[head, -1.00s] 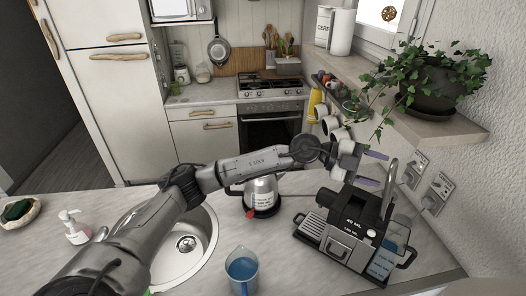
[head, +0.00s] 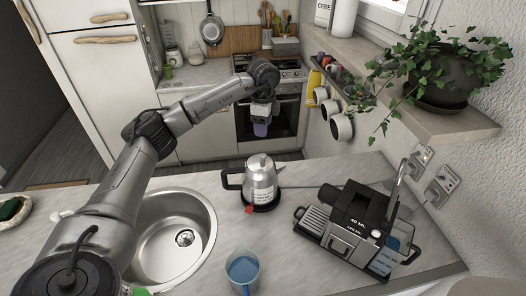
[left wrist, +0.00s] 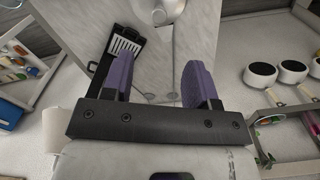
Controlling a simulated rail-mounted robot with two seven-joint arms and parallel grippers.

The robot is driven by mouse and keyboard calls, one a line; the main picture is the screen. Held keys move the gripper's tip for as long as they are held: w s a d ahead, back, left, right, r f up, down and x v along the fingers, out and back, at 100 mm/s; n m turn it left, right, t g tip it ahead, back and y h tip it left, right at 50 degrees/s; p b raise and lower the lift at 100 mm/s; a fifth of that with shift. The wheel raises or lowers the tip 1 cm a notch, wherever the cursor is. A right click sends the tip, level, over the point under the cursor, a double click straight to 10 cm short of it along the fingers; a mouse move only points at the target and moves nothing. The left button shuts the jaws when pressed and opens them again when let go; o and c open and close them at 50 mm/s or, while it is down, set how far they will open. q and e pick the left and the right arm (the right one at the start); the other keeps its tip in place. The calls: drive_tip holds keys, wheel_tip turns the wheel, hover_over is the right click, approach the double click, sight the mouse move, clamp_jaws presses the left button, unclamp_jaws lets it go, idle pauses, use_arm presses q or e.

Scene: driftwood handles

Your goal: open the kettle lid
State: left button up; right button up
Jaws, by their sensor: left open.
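The silver kettle (head: 262,188) with a black handle stands upright on its black base on the counter, between the sink and the coffee machine. Its lid (head: 260,163) appears closed, with a small knob on top. My left gripper (head: 261,129) hangs beyond the kettle and above it in the picture, apart from it, with its fingers pointing down. In the left wrist view its purple fingers (left wrist: 160,85) are spread with nothing between them. My right gripper is not in view.
A black coffee machine (head: 350,225) stands right of the kettle. A jug with blue liquid (head: 242,268) is in front, and a sink (head: 175,235) is at left. A shelf with a potted plant (head: 440,75) and hanging mugs (head: 341,127) lines the right wall.

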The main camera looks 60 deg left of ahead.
sight(263, 155)
use_arm(q)
wheel_tip(263, 155, down, 12)
drive_tip(key=shift+d+r+p, duration=0.1)
drive_tip(key=shift+p, duration=0.35)
clamp_jaws()
idle(0.5)
